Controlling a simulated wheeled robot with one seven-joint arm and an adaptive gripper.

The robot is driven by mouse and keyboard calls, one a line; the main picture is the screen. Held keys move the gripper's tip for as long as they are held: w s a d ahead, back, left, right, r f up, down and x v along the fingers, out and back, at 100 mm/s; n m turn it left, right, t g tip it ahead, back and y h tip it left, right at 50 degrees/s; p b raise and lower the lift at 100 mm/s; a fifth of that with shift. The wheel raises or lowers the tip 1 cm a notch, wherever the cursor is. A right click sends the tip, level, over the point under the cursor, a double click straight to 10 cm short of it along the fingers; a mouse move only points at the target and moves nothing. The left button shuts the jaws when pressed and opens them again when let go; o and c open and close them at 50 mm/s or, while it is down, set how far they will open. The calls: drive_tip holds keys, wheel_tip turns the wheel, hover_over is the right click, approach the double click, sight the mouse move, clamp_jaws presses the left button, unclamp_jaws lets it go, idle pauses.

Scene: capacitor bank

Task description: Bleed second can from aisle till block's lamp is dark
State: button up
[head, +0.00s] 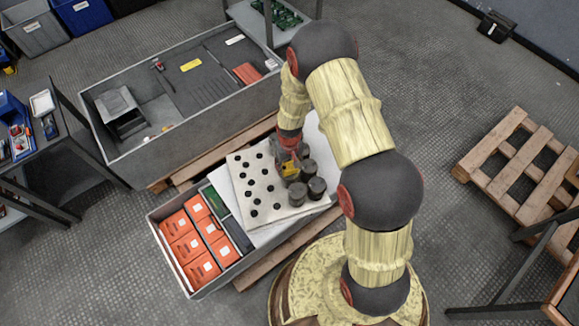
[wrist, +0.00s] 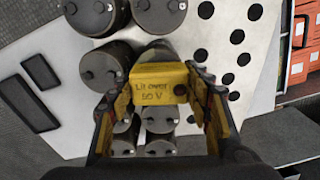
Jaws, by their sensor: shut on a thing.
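My gripper (head: 288,168) is over the group of dark round cans (head: 316,188) beside the perforated white board. In the wrist view my gripper (wrist: 158,88) is shut on a yellow block (wrist: 150,78) marked "Lit over 50 V". One can (wrist: 155,50) lies right behind the block, which hides most of its top and its terminals. I cannot tell whether the block touches it. Other cans with two studs each stand around it, such as one at upper left (wrist: 110,65) and one at the top (wrist: 160,14). I cannot make out a lit lamp on the block.
The white board (head: 240,175) has several black holes. A crate with orange boxes (head: 182,240) stands in front of it, a long grey bin (head: 150,150) behind. Two dark rectangular pieces (wrist: 40,70) lie left in the wrist view. A wooden pallet (head: 520,165) is at the right.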

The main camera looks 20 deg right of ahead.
sight(290, 166)
drive_tip(key=shift+f, duration=0.2)
idle(0.6)
drive_tip(key=o, duration=1.5)
wheel_tip(290, 166, up, 12)
